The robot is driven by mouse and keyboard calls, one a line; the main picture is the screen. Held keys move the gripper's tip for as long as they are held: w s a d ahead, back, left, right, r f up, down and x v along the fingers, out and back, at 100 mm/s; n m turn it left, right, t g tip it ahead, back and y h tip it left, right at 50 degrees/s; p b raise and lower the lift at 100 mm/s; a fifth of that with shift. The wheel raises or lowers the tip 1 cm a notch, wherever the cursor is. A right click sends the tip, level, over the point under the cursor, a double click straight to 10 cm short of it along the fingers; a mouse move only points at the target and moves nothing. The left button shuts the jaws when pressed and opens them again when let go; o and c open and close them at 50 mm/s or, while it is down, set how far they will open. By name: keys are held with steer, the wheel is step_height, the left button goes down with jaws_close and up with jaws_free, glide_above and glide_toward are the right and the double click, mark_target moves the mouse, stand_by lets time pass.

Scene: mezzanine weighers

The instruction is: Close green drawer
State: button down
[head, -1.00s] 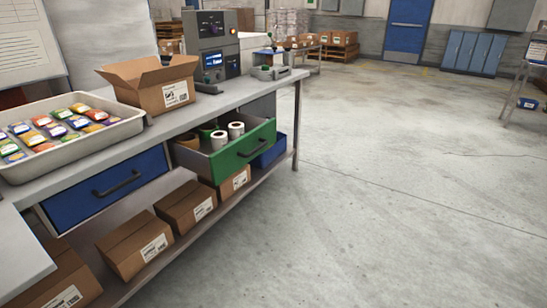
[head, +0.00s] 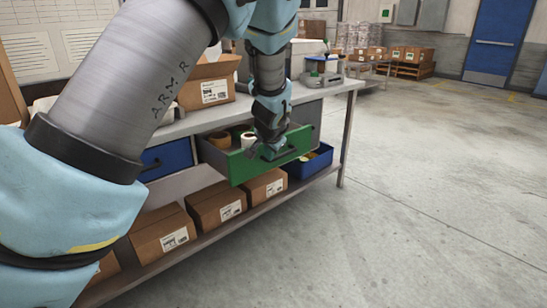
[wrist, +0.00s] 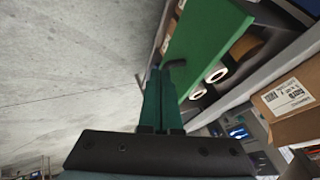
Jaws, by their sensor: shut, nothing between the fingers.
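The green drawer (head: 240,171) is pulled out from under the workbench, with its dark handle on the front and white and brown rolls inside. In the wrist view its green front (wrist: 207,38) is at upper centre, with the handle (wrist: 176,64) right by the fingertips. My gripper (head: 267,152) is at the drawer's front, its fingers shut and empty. It also shows in the wrist view (wrist: 163,80). I cannot tell whether the fingertips touch the front or the handle. My arm hides part of the drawer.
A blue drawer (head: 168,158) is left of the green one, partly behind my arm. A blue bin (head: 311,163) and cardboard boxes (head: 216,208) sit on the lower shelf. An open carton (head: 208,92) stands on the bench. The floor at right is clear.

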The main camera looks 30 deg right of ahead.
steer(key=shift+w+d+f+p, duration=0.25)
steer(key=shift+w+f+p, duration=0.2)
steer(key=shift+w+f, duration=0.85)
steer(key=shift+w+d+f+p, duration=0.2)
steer(key=shift+w+f+p, duration=0.2)
steer(key=shift+w+f, duration=0.95)
steer(key=shift+w+d+f+p, duration=0.35)
steer(key=shift+w+f, duration=0.5)
steer(key=shift+w, duration=0.85)
steer(key=shift+a, duration=0.1)
steer(key=shift+w, duration=0.1)
